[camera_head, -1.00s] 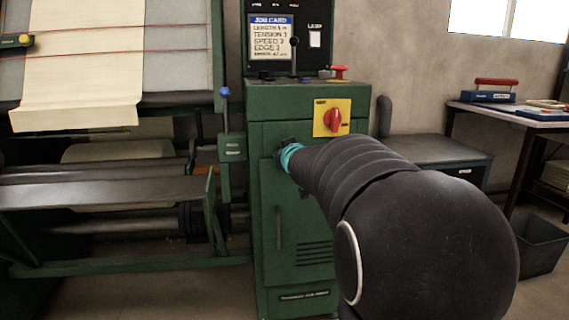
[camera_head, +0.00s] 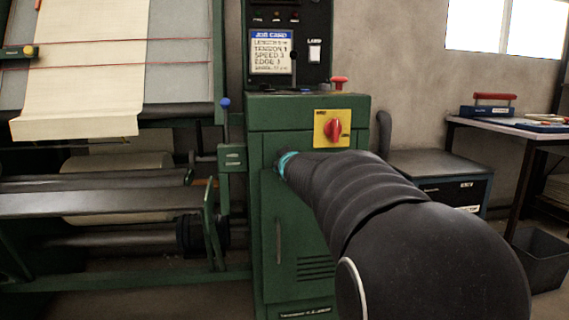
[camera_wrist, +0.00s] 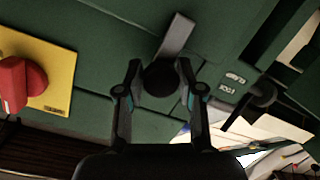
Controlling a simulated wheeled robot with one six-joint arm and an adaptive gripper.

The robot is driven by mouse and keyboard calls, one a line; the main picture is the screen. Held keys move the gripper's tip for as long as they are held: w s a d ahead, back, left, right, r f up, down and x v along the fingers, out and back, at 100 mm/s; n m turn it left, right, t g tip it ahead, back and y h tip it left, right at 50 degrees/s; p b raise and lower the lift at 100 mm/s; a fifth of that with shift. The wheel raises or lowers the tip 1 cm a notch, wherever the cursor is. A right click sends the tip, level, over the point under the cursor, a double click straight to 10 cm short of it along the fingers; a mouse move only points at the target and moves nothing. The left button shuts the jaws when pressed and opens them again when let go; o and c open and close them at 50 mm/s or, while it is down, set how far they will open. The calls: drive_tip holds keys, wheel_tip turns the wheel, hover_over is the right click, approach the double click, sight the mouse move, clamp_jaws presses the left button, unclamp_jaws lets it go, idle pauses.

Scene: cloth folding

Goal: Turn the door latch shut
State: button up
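The latch shows in the wrist view as a grey lever (camera_wrist: 177,36) running up and slightly right from a round black hub (camera_wrist: 160,78). It lies against the green door (camera_head: 292,229) of the machine's cabinet. My gripper (camera_wrist: 160,68) has its two fingers apart, one on each side of the hub. Narrow gaps seem to show beside the hub, and I cannot tell if either finger touches it. The lever reaches out beyond the fingertips. In the head view my dark arm hides the latch and most of my gripper (camera_head: 281,164) at the door's upper left.
A red rotary switch (camera_head: 333,128) on a yellow plate sits just above my arm. A blue-knobbed lever (camera_head: 225,103) stands left of the cabinet. Rollers and cream cloth (camera_head: 80,70) are further left. A bench (camera_head: 440,180) and a table (camera_head: 510,126) stand right.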

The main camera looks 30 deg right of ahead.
drive_tip(key=o, duration=0.3)
drive_tip(key=shift+w+d+f, duration=0.1)
drive_tip(key=shift+f, duration=0.1)
drive_tip(key=shift+r, duration=0.1)
drive_tip(key=shift+v, duration=3.75)
